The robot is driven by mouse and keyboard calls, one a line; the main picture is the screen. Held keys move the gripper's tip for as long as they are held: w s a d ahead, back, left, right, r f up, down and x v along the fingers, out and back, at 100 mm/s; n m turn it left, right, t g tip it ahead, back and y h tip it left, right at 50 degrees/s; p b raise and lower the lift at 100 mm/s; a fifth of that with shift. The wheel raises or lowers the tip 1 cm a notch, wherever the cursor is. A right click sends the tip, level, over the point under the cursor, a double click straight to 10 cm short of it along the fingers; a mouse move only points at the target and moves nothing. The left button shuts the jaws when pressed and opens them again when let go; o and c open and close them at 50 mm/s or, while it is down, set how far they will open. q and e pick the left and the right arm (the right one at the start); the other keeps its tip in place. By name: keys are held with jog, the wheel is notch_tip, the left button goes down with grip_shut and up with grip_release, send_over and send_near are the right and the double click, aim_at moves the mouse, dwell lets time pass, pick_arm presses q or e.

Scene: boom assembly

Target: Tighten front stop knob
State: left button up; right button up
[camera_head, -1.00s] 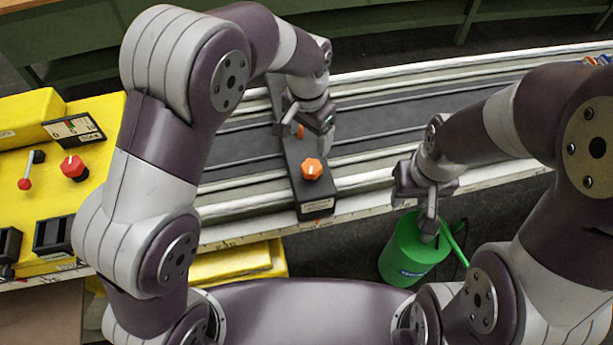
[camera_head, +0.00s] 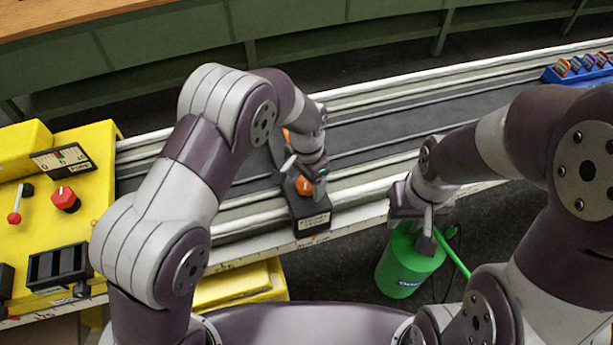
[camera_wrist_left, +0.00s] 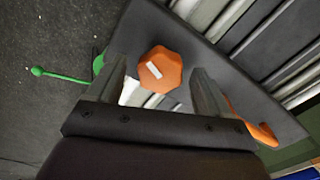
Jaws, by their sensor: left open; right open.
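A black stop bar (camera_head: 313,218) lies across the conveyor. Its orange front stop knob (camera_head: 304,186) sits near the front end, partly covered by my left gripper (camera_head: 306,178). In the left wrist view the knob (camera_wrist_left: 160,69) shows as a faceted orange cap with a white mark. The open fingers of my left gripper (camera_wrist_left: 160,88) stand on either side of it, with gaps visible. A second orange knob (camera_wrist_left: 250,122) is partly hidden behind a finger; it also shows farther back on the bar. My right gripper (camera_head: 425,232) is open at the top of a green cylinder.
The green cylinder (camera_head: 408,265) stands in front of the conveyor (camera_head: 400,130), with a green hose beside it. A yellow control panel (camera_head: 90,200) with a red knob (camera_head: 65,199) and a red-tipped lever is at the left. A blue rack (camera_head: 580,68) is at the far right.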

pick_arm(q)
jog(key=shift+s+a+r, duration=0.1)
jog(key=shift+s, duration=0.05)
jog(key=c, duration=1)
jog(key=shift+c, duration=0.2)
